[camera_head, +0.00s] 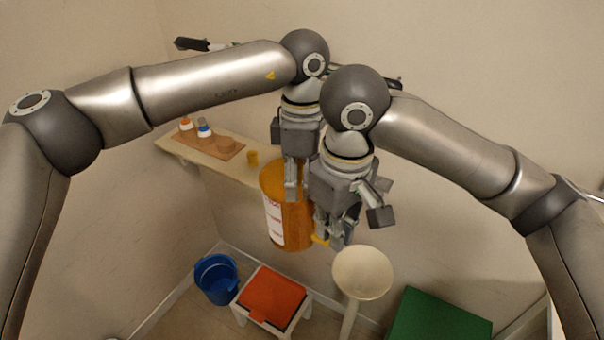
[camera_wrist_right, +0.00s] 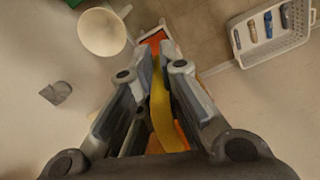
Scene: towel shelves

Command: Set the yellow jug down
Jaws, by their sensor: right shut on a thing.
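The yellow jug (camera_head: 285,215) is a large yellow-orange cylinder with a white and red label, roughly upright in front of the shelf in the head view. Its yellow handle (camera_head: 319,240) sticks out at the lower right, by my right gripper (camera_head: 332,238). In the right wrist view the right fingers (camera_wrist_right: 163,85) are shut on this yellow handle (camera_wrist_right: 161,115). My left gripper (camera_head: 292,190) points down beside the jug's upper right; its finger gap is too hidden to read. The jug's underside is hidden, so I cannot tell if anything supports it.
Below are a blue bucket (camera_head: 217,280), a stool with an orange top (camera_head: 272,297), a cream bowl-topped stand (camera_head: 362,272) and a green surface (camera_head: 440,317). A white basket (camera_wrist_right: 275,50) stands aside.

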